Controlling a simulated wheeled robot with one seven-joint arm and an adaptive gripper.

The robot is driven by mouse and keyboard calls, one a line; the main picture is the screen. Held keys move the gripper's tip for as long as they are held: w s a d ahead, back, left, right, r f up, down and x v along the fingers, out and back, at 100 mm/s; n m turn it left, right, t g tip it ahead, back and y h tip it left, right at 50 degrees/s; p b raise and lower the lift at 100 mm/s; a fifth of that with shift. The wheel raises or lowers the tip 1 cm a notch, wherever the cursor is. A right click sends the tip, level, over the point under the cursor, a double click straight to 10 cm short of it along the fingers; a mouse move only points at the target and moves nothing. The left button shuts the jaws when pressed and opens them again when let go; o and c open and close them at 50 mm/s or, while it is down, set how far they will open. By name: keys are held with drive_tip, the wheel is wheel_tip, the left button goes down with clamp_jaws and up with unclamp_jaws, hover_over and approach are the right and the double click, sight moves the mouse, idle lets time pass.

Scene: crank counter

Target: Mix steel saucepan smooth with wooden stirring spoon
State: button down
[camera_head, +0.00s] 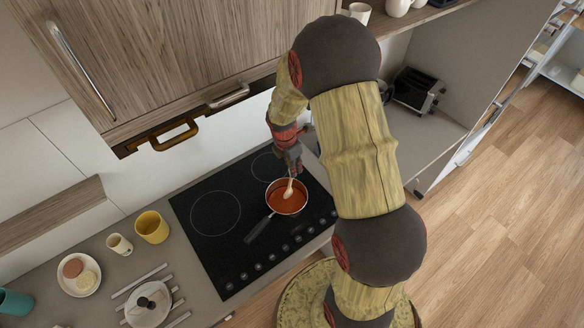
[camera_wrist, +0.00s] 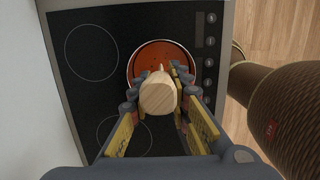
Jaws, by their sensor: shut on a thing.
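The steel saucepan (camera_head: 299,208) stands on the black cooktop and holds a red-orange liquid. Its dark handle (camera_head: 258,229) points to the lower left in the head view. The pan's rim also shows in the wrist view (camera_wrist: 133,58). The wooden stirring spoon (camera_head: 289,188) stands tilted with its lower end at the liquid. In the wrist view its pale wooden end (camera_wrist: 158,94) sits between the fingers. My gripper (camera_head: 292,166) is shut on the spoon above the pan. In the wrist view my gripper (camera_wrist: 158,84) hides part of the pan and most of the spoon.
The black cooktop (camera_head: 205,245) has bare burner rings around the pan. A yellow cup (camera_head: 152,227), a small cream cup (camera_head: 119,244) and a plate with two round pieces (camera_head: 79,290) stand left. A toaster (camera_head: 418,90) stands upper right. Cabinets (camera_head: 160,50) hang above.

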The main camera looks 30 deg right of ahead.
drive_tip(key=shift+d+r+p, duration=0.2)
drive_tip(key=shift+r+p, duration=0.7)
drive_tip(key=shift+r, duration=0.35)
drive_tip(key=shift+d+r+p, duration=0.15)
drive_tip(key=shift+r+p, duration=0.75)
drive_tip(key=shift+r, duration=0.35)
